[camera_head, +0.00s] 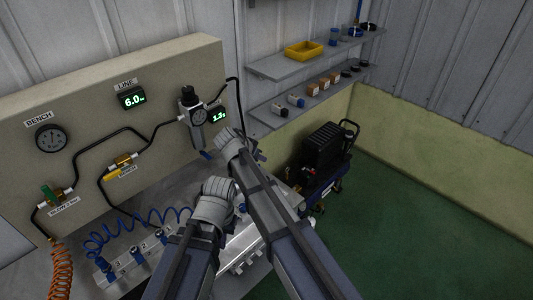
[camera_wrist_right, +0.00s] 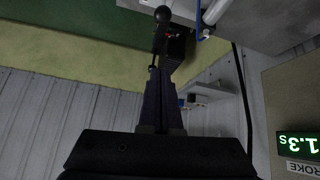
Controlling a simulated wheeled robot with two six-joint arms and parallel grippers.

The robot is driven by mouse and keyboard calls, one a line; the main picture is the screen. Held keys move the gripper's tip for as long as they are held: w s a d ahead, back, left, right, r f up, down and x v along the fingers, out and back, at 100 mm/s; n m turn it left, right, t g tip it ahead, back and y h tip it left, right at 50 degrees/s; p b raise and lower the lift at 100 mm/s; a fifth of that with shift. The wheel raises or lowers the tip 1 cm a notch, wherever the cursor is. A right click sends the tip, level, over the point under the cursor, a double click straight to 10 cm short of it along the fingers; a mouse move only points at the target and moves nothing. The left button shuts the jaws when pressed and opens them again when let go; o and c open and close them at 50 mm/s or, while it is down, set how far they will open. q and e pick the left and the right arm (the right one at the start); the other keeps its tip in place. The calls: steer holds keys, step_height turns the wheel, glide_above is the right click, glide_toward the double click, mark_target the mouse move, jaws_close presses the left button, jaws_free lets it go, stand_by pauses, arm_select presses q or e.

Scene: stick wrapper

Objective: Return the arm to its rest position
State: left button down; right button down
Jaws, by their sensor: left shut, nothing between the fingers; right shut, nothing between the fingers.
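My right arm (camera_head: 268,205) reaches up and forward past the bench, its wrist in front of the lower right end of the panel. My right gripper (camera_wrist_right: 160,105) is shut and empty in the right wrist view. My left gripper (camera_head: 215,190) is lower and to the left, over the metal bench; it is shut and empty, its fingers mostly hidden by its wrist. The right wrist is close in the picture to the regulator (camera_head: 195,112) and its green 1.3 display (camera_head: 218,116). I cannot tell whether they touch.
The beige panel (camera_head: 100,85) carries a gauge (camera_head: 52,138), hoses and valves. A blue coiled hose (camera_head: 135,218) and fittings lie on the bench beside my left arm. A black compressor (camera_head: 325,160) stands at right. Shelves (camera_head: 310,65) hang behind. Green floor (camera_head: 420,230) at right is clear.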

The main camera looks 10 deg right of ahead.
arm_select(q)
steer(key=shift+r, duration=0.3)
arm_select(e)
steer(key=shift+s+a+r, duration=0.25)
steer(key=shift+r, duration=0.1)
